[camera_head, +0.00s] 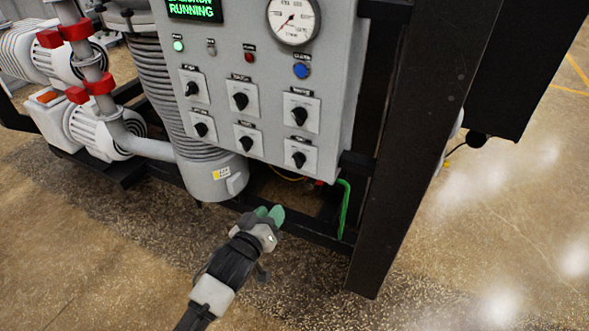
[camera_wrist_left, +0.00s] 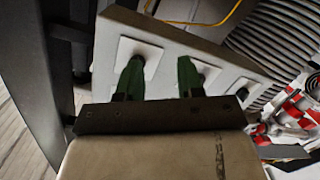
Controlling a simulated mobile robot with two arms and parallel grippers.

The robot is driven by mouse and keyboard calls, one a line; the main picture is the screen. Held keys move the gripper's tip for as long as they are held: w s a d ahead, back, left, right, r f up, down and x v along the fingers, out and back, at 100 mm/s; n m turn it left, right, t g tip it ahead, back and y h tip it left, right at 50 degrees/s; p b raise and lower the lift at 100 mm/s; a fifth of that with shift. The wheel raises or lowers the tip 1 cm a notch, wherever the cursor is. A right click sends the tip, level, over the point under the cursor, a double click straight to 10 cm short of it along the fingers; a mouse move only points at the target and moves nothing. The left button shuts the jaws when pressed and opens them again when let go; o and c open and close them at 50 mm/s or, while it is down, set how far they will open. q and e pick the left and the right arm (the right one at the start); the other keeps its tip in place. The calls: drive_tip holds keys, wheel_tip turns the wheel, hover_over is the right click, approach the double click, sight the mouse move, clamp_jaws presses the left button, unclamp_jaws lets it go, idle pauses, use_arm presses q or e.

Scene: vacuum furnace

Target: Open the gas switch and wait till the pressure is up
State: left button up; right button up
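The grey control panel (camera_head: 268,60) carries two rows of black rotary switches with small labels I cannot read, so I cannot tell which is the gas switch. The lower right switch (camera_head: 299,159) and the upper right switch (camera_head: 300,116) show clearly. A round white pressure gauge (camera_head: 293,20) sits at the top right, its needle toward the lower left. My left gripper (camera_head: 270,214) is below the panel, green fingertips pointing up. In the left wrist view its fingers (camera_wrist_left: 160,75) are apart and empty, with panel switches (camera_wrist_left: 140,56) behind them. My right gripper is out of view.
A green display (camera_head: 195,9) reads RUNNING. A black frame post (camera_head: 415,130) stands right of the panel. A ribbed column (camera_head: 160,85) and pipes with red clamps (camera_head: 98,84) are at left. Open floor (camera_head: 490,240) lies right and in front.

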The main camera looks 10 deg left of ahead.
use_arm(q)
drive_tip(key=t+h, duration=0.1)
approach(296, 164)
drive_tip(key=s, duration=0.1)
drive_tip(key=p+x, duration=0.1)
drive_tip(key=x, duration=0.9)
drive_tip(key=shift+w+a, duration=0.1)
drive_tip(key=shift+a, duration=0.05)
clamp_jaws()
